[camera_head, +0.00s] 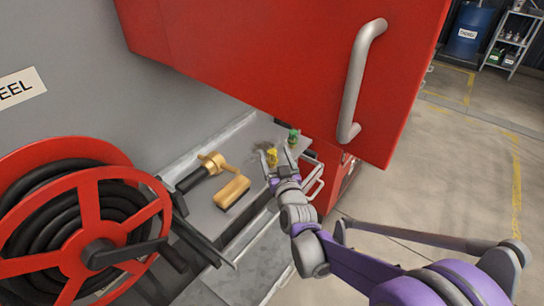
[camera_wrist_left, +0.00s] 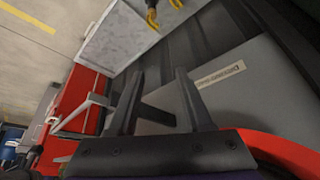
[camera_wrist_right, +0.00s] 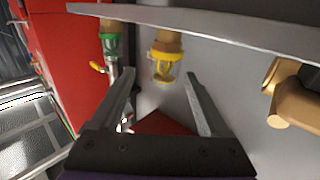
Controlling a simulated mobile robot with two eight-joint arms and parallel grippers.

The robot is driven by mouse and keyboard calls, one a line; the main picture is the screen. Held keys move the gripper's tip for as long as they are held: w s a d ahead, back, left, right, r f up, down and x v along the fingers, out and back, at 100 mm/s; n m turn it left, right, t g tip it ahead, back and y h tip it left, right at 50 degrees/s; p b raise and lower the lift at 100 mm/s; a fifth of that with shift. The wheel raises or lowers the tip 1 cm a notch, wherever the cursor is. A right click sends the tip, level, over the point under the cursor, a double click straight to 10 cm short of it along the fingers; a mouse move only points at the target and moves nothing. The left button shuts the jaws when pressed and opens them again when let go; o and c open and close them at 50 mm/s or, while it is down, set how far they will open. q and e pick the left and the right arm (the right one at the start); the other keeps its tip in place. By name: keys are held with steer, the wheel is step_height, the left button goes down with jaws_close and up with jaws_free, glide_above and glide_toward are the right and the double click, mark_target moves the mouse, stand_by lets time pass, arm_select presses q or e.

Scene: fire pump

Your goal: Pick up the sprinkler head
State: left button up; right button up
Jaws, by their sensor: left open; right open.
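Two small fittings that look like sprinkler heads stand on the grey shelf (camera_head: 207,212), one yellow (camera_head: 272,157) and one green (camera_head: 293,138). In the right wrist view, the yellow one (camera_wrist_right: 165,62) is just ahead of the jaws, near the middle of the gap, and the green one (camera_wrist_right: 111,42) is to its left. My right gripper (camera_head: 278,160) is open and empty, its fingers close to the yellow one. Contact cannot be told. My left gripper (camera_wrist_left: 160,75) is open and empty in the left wrist view, facing a grey panel with a label (camera_wrist_left: 220,74).
A brass nozzle (camera_head: 212,162) and a tan block-like piece (camera_head: 232,192) lie on the shelf left of my right gripper. A red hose reel (camera_head: 88,205) fills the lower left. A red door with a grey handle (camera_head: 358,80) overhangs the shelf. Open floor lies right.

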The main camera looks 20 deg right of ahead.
mark_target(271, 148)
steer(key=w, duration=0.5)
steer(key=shift+w+a+p, duration=0.15)
steer(key=shift+w+p, duration=0.05)
steer(key=shift+p, duration=0.15)
steer(key=shift+s, duration=0.1)
jaws_close()
